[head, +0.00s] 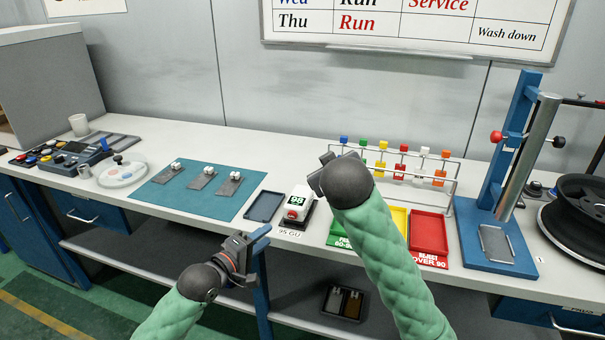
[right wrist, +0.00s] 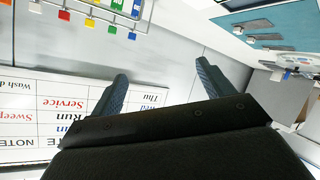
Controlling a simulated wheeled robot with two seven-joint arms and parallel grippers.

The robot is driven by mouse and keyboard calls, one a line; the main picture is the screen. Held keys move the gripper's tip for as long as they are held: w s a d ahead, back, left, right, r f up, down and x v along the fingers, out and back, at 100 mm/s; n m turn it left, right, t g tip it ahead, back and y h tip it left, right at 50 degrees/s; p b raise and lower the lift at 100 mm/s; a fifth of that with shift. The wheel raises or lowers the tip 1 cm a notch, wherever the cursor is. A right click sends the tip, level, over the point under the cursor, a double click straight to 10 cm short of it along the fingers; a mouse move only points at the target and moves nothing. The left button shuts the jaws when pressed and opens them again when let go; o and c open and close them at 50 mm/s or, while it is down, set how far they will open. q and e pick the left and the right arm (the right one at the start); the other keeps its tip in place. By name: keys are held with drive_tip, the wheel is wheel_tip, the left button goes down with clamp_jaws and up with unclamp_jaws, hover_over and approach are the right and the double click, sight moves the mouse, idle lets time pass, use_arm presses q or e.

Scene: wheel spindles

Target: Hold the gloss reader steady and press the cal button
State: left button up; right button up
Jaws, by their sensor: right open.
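The gloss reader (head: 299,203) is a small white device with a dark display showing green digits and a red patch low on its front. It stands on a dark base near the bench's front edge. I cannot make out which part is the cal button. My left gripper (head: 256,245) is in front of the bench edge, below and left of the reader, apart from it; its jaw gap is unclear. My right gripper (head: 322,172) is above and right of the reader, mostly hidden by its own wrist. In the right wrist view its fingers (right wrist: 162,74) are apart and empty.
A blue tray (head: 264,206) lies left of the reader, beside a teal mat (head: 196,190) with several grey plates. A red tray (head: 429,232) and a yellow one stand right, before a rack (head: 400,168) of coloured blocks. A blue stand (head: 495,225) is farther right.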

drive_tip(key=w+a+r+n+t+y, duration=0.2)
drive_tip(key=w+a+r+n+t, duration=0.15)
drive_tip(key=r, duration=0.75)
drive_tip(key=w+a+r+n+t+y, duration=0.1)
drive_tip(key=w+a+r+n+t, duration=0.25)
drive_tip(key=r, duration=0.65)
drive_tip(key=w+a+r+n+t+y, duration=0.15)
drive_tip(key=a+r+t, duration=0.35)
drive_tip(key=r, duration=0.6)
drive_tip(key=w+a+r+n+g+y, duration=0.1)
drive_tip(key=a+n+g+y, duration=0.85)
drive_tip(key=n+y, duration=0.65)
wheel_tip(320, 180, down, 3)
drive_tip(key=w+a+n+g+y, duration=0.1)
drive_tip(key=a+n+g, duration=0.2)
drive_tip(key=n+g, duration=0.15)
drive_tip(key=m+g+h, duration=0.2)
drive_tip(key=g+h, duration=0.9)
drive_tip(key=h, duration=1.1)
hover_over(303, 190)
wheel_tip(303, 190, down, 40)
drive_tip(key=shift+a+f, duration=0.1)
drive_tip(key=shift+f, duration=0.15)
drive_tip(key=shift+f+m, duration=0.15)
drive_tip(key=shift+m, duration=0.15)
drive_tip(key=shift+f, duration=3.75)
